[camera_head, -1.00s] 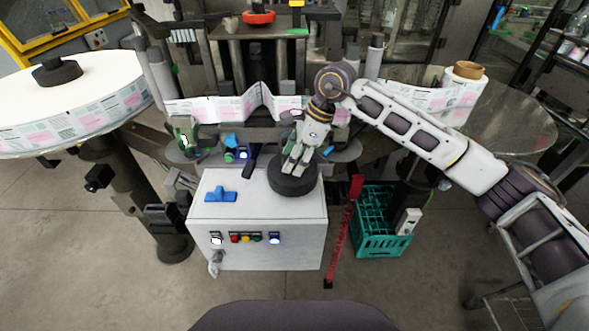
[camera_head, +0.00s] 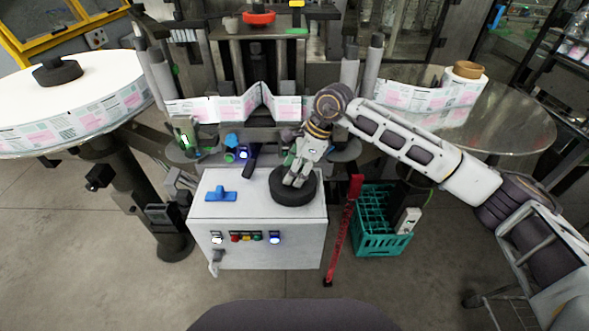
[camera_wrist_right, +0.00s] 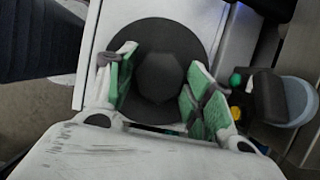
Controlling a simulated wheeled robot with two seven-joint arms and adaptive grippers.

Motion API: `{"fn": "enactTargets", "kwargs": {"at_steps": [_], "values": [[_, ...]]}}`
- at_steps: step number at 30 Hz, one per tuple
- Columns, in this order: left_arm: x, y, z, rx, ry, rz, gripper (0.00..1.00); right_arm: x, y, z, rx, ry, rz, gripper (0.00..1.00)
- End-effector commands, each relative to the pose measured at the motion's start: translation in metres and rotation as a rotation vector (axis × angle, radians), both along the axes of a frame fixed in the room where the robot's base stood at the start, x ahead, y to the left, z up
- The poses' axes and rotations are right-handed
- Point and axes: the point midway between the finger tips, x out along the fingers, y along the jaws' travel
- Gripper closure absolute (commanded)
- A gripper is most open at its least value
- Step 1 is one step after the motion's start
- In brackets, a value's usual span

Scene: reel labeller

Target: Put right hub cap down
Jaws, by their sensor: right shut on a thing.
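The right hub cap (camera_head: 293,196) is a black disc with a raised central knob. It is at the right end of the white control box's top (camera_head: 245,205) and appears to rest on it. My right gripper (camera_head: 297,180) comes down from above and is shut on the hub cap's knob. In the right wrist view the hub cap (camera_wrist_right: 160,75) lies between the two green-padded fingers (camera_wrist_right: 160,90), and the white box top shows beside it. My left gripper is not in view.
A blue part (camera_head: 221,195) lies on the box's left side. Another black hub cap (camera_head: 57,71) sits on the big label reel at left. The right reel (camera_head: 440,100) stands on a round metal table (camera_head: 515,118). A teal crate (camera_head: 380,235) and a red post (camera_head: 343,235) stand right of the box.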

Motion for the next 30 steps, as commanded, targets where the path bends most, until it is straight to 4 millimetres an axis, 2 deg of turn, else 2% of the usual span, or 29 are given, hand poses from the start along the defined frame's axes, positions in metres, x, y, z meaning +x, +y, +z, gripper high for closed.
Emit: {"fn": "enactTargets", "kwargs": {"at_steps": [7,8,12,30], "values": [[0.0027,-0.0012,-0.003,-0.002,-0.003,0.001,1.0,0.0001,0.0003,-0.0017,0.001,-0.001,0.0,0.77],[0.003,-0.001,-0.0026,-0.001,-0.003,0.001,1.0,-0.0001,0.0001,-0.0022,0.0,0.0,0.0,0.46],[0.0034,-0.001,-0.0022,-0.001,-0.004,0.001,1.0,-0.0001,0.0001,-0.0017,0.0,0.0,0.0,0.28],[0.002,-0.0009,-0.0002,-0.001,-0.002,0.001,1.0,0.0004,-0.0014,0.0044,0.0,-0.001,0.0,0.27]]}}
